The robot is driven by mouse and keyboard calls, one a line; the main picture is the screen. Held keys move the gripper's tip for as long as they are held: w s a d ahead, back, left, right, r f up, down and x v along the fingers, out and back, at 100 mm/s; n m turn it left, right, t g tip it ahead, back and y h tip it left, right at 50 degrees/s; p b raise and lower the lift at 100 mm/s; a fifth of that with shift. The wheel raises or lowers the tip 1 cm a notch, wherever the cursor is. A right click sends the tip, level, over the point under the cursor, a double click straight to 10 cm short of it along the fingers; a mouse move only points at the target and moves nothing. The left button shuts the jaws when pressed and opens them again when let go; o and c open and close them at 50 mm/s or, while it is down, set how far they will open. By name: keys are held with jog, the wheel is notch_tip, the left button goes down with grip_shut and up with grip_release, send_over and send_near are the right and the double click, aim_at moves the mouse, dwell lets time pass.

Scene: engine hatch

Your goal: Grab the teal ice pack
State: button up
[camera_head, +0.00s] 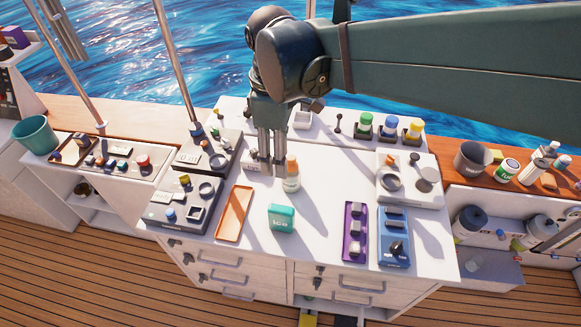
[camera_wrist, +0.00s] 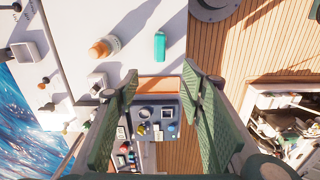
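The teal ice pack (camera_head: 281,218) stands on the white counter near its front edge, with white lettering on its face. In the wrist view the ice pack (camera_wrist: 160,46) shows beyond the fingertips, a little above the middle. My gripper (camera_head: 268,172) points down over the counter, behind and slightly left of the ice pack and apart from it. In the wrist view my gripper (camera_wrist: 160,78) has its two green fingers spread wide with nothing between them.
A bottle with an orange cap (camera_head: 292,175) stands close right of my gripper, behind the ice pack. An orange tray (camera_head: 234,214) lies left of the pack. A purple tray (camera_head: 355,230) and a blue panel (camera_head: 394,240) lie to its right. Bare counter surrounds the pack.

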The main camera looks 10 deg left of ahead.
aim_at(281, 208)
notch_tip(281, 208, down, 24)
jog(key=shift+f, duration=0.15)
jog(key=shift+f, duration=0.15)
dwell(0.4)
jog(key=shift+f, duration=1.15)
jog(key=shift+f, duration=0.15)
jog(key=shift+f, duration=2.45)
jog(key=c, duration=1.2)
jog(key=shift+r, duration=0.2)
jog(key=shift+r, duration=4.8)
